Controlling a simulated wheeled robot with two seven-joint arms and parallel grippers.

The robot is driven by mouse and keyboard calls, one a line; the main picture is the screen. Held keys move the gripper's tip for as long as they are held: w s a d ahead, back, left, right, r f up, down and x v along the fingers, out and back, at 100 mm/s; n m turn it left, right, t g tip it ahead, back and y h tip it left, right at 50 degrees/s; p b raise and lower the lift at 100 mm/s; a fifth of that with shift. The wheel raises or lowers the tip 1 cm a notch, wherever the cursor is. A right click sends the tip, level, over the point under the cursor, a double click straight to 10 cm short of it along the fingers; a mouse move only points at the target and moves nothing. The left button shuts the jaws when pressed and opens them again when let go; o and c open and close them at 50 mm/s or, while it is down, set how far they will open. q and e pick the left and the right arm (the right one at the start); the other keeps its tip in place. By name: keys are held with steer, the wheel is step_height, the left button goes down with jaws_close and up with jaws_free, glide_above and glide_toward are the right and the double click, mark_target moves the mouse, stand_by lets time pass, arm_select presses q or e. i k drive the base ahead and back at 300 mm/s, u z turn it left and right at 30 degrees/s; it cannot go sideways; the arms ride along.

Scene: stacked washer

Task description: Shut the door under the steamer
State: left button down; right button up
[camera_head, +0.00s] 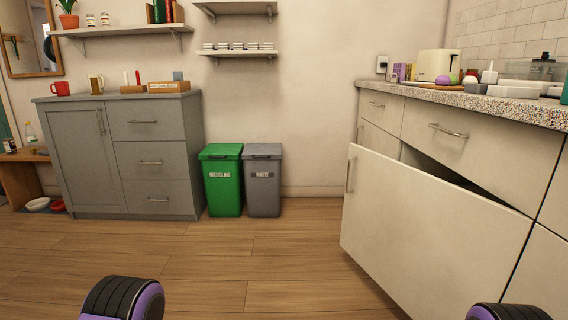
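A white cabinet door (430,225) stands partly open below the counter at the right. Its free edge, with a vertical metal handle (350,175), points toward the left and out into the room. Its right edge meets the cabinet, and a dark gap shows above its top edge. A clear-lidded appliance with a black knob (535,70), which looks like the steamer, sits on the counter at the far right. Neither gripper shows; only black and purple parts of my two arms appear at the bottom edge.
A speckled countertop (480,101) holds a toaster (437,64) and small items. A closed drawer (447,131) is above the door. Green (222,182) and grey (262,183) bins and a grey cabinet (120,160) stand at the back. The wooden floor (240,265) between is clear.

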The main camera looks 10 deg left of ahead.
mark_target(439, 247)
steer(key=u, duration=1)
steer(key=i, duration=1.2)
steer(key=z, duration=1.05)
steer(key=i, duration=0.75)
steer(key=z, duration=0.75)
